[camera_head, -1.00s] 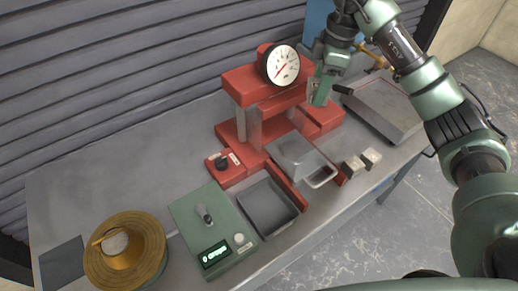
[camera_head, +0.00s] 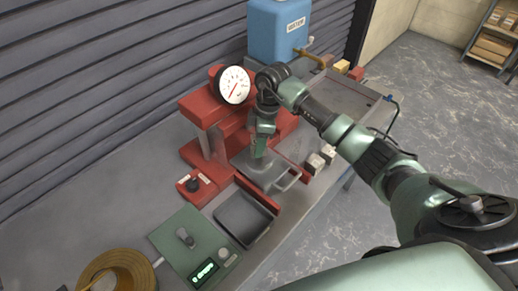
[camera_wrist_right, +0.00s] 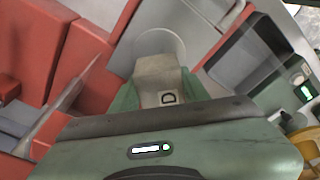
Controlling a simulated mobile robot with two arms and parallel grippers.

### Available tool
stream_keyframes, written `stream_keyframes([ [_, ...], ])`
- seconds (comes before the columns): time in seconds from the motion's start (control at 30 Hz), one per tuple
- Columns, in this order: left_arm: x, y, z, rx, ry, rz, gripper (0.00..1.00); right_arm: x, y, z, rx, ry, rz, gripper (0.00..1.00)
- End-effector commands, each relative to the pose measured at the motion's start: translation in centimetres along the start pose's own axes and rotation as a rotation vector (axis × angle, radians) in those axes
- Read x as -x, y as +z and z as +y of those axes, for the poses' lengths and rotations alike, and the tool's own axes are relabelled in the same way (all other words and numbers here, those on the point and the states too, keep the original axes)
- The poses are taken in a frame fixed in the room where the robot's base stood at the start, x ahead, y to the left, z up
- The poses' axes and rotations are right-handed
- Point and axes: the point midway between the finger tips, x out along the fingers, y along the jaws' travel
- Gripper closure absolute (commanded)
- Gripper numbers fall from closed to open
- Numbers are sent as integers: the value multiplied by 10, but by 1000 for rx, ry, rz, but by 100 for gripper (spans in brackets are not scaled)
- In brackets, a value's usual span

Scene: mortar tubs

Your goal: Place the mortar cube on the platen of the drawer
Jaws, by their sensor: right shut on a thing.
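My right gripper (camera_head: 259,148) is over the open grey drawer (camera_head: 284,186) at the front of the red press (camera_head: 205,108). In the right wrist view it is shut on a beige mortar cube (camera_wrist_right: 158,72) marked with a "D". The round platen (camera_wrist_right: 158,42) shows as a pale disc just beyond the cube, partly hidden by it. I cannot tell whether the cube touches the platen. In the head view the held cube is hard to make out. My left gripper is not in view.
Two more cubes (camera_head: 315,163) stand right of the drawer. A dark grey tray (camera_head: 243,218) and a green scale (camera_head: 192,246) lie to its left. A dial gauge (camera_head: 235,86) sits on the press. A blue container (camera_head: 279,30) stands behind.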

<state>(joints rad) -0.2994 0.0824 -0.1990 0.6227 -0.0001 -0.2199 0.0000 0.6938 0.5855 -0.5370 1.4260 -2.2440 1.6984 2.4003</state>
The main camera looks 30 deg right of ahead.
Motion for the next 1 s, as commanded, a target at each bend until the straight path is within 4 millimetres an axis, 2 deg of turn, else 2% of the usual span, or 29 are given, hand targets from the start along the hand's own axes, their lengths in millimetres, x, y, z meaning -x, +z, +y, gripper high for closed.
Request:
stream_keyframes([
  [0.3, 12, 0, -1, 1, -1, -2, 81, -39, 6, 0, 0, -1, -1, 100],
  [0.7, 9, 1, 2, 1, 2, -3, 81, -46, 7, 0, 1, 1, -1, 100],
  [0.73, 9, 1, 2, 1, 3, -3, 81, -46, 8, 0, 1, 0, -2, 49],
  [0.8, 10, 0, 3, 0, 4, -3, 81, -46, 8, 0, 1, 0, -2, 33],
  [1.0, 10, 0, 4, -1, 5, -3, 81, -46, 8, 0, 0, 0, -2, 33],
])
